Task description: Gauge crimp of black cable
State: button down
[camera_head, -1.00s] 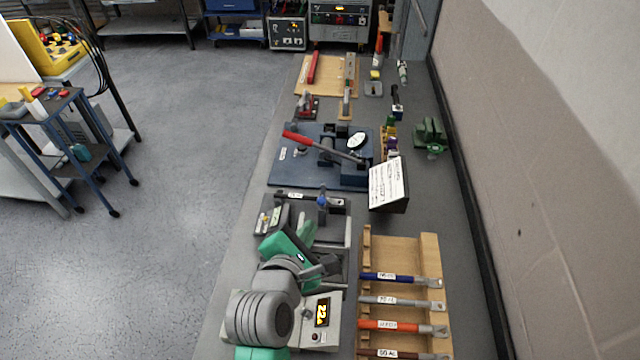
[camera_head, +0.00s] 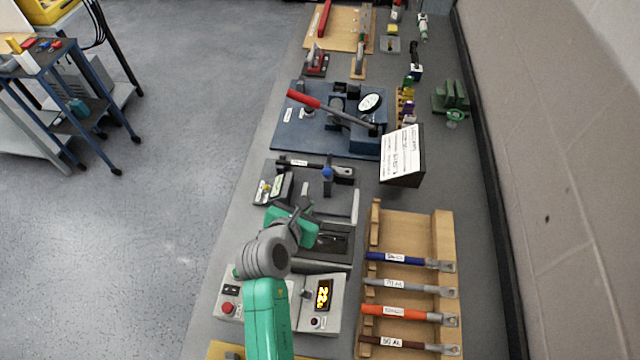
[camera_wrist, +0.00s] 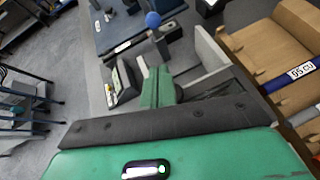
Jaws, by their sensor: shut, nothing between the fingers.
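My gripper (camera_head: 298,212) is a green hand with its fingers shut and empty, over the bench beside a dark tray-like fixture (camera_head: 335,243). In the wrist view the green fingers (camera_wrist: 158,88) point toward a blue-knobbed black device (camera_head: 327,174), which also shows in the wrist view (camera_wrist: 153,20). A small dark box with a display (camera_head: 272,188) stands left of that device. I cannot make out a black cable for sure. Blue (camera_head: 400,259), grey (camera_head: 400,287), orange (camera_head: 398,312) and brown (camera_head: 398,342) lugged cables lie across a wooden rack (camera_head: 445,232).
A blue plate with a red-handled press (camera_head: 318,103) stands farther back. A tilted white sign (camera_head: 401,153) stands right of it. A control box with a lit display (camera_head: 323,296) is beside my arm. The wall (camera_head: 540,150) bounds the right side.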

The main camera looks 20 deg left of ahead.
aim_at(328, 169)
jog(key=w+f, duration=0.1)
jog(key=w, duration=0.7)
jog(key=shift+f+b, duration=0.25)
jog(key=shift+b, duration=0.2)
